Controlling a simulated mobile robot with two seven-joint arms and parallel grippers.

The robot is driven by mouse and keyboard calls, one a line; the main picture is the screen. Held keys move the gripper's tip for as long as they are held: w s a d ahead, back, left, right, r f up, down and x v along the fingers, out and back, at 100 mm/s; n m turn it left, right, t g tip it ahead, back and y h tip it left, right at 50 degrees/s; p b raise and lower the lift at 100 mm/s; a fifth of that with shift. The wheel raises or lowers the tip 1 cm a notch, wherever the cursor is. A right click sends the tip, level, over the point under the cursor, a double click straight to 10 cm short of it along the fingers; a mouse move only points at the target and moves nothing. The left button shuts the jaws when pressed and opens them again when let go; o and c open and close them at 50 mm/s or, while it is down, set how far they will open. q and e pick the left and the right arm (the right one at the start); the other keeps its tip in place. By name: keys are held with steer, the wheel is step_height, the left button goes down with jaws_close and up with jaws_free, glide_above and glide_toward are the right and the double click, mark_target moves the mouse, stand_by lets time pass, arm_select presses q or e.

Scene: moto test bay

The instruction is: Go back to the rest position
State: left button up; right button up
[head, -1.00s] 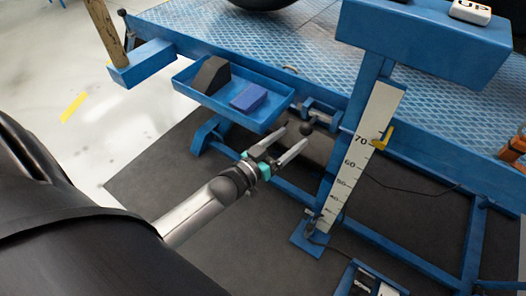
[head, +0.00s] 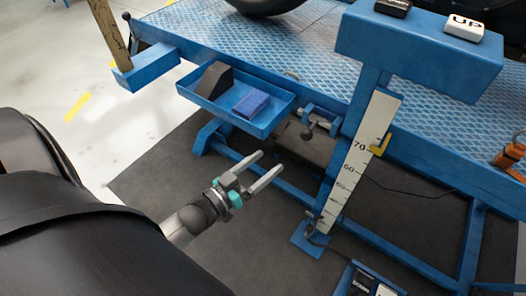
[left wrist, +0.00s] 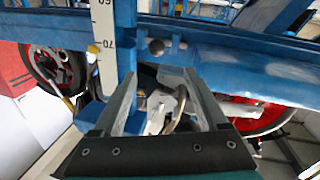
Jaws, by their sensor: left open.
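My left gripper (head: 266,170) is open and empty in the head view. It is in front of the blue lift frame, below the blue tray (head: 272,121) and left of the white scale (head: 352,165). A dark ball-ended lever (head: 308,133) sits beyond its fingertips, apart from them. In the left wrist view the two fingers of the left gripper (left wrist: 158,75) point at the frame with nothing between them. The ball (left wrist: 156,47) shows above and beyond them. My right gripper is not in view.
The tray holds a black wedge (head: 214,80) and a blue block (head: 251,104). A box with an UP button (head: 464,27) stands at upper right. An orange object (head: 511,153) is at the right edge.

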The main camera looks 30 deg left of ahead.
arm_select(q)
steer(key=shift+f, duration=0.1)
steer(key=s+a+f+g+y+p, duration=0.15)
steer(key=s+f+g, duration=0.25)
steer(key=f, duration=0.5)
steer(key=s+f+g+y+p, duration=0.1)
steer(key=s+f+g+y, duration=0.2)
steer(key=f, duration=0.7)
steer(key=s+f+m+g+p, duration=0.1)
steer(key=s+f+g, duration=0.3)
steer(key=s, duration=0.5)
steer(key=s+d+f+m+g+p, duration=0.1)
steer(key=s+f+g, duration=0.3)
steer(key=s+f, duration=0.3)
steer(key=s, duration=0.3)
steer(key=shift+s+d+f, duration=0.25)
steer(key=shift+f, duration=0.15)
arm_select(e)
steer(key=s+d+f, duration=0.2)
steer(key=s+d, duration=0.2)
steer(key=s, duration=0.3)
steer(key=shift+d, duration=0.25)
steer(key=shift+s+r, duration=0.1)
